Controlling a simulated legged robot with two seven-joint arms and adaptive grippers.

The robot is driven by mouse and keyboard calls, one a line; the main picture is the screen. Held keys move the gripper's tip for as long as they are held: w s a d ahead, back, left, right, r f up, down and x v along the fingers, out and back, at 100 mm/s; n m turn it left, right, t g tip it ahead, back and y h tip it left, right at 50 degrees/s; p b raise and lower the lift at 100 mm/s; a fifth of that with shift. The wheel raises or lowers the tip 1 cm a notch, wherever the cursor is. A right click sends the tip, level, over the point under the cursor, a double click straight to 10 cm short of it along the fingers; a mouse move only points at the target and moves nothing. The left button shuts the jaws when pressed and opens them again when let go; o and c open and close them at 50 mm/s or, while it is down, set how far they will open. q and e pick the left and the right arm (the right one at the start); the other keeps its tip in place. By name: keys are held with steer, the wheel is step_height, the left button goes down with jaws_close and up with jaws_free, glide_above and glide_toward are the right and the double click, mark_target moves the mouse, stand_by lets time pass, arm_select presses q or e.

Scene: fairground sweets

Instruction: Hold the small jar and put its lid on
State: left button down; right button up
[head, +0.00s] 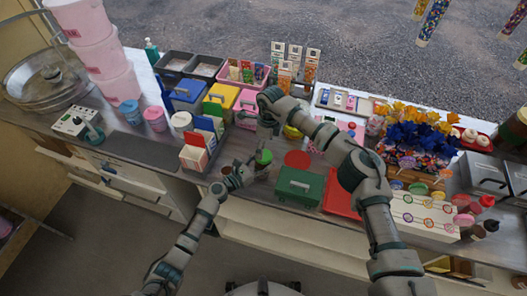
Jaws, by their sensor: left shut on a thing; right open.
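My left gripper (246,170) reaches over the counter's front edge and is shut on the small jar (262,167), which is largely hidden by the fingers. A green round top (263,156) shows at the jar; I cannot tell whether it is a lid seated on it or the jar's contents. My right gripper (264,136) is open and points down just above and behind the green top. Its fingers are small and partly hidden by my wrist. A flat red disc (297,159) lies on the counter to the right of the jar.
A green box (299,187) and a red tray (342,194) stand right of the jar. A red and white carton (195,153) stands left. Blue, yellow and pink bins (222,100) are behind. A flower display (405,135) is at the right. Little free counter remains around the jar.

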step_height(320, 180, up, 8)
steer(key=shift+w+d+f, duration=0.15)
steer(key=shift+w+d, duration=0.15)
steer(key=shift+d, duration=0.05)
arm_select(q)
steer(key=shift+c, duration=1)
jaws_free()
steer(key=v, duration=1.2)
steer(key=shift+w, duration=0.1)
